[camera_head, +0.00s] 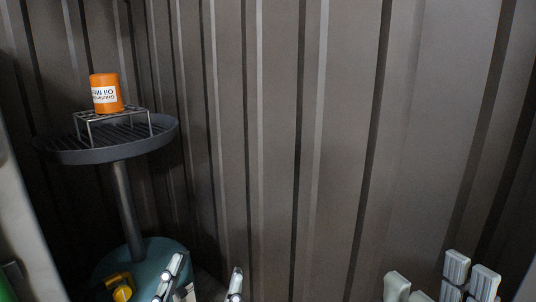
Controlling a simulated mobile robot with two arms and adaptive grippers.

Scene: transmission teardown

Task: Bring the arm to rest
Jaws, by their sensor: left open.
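My left gripper (207,272) shows at the bottom edge, left of centre. Its two silver fingertips stand apart, with nothing seen between them. The rest of the gripper and its arm are cut off by the lower edge.
An orange oil filter (106,92) sits on a wire rack (138,124) on a round dark tray stand (90,156) at left. A yellow item (122,293) lies low by the teal base (160,258). A corrugated wall (340,130) fills the back.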

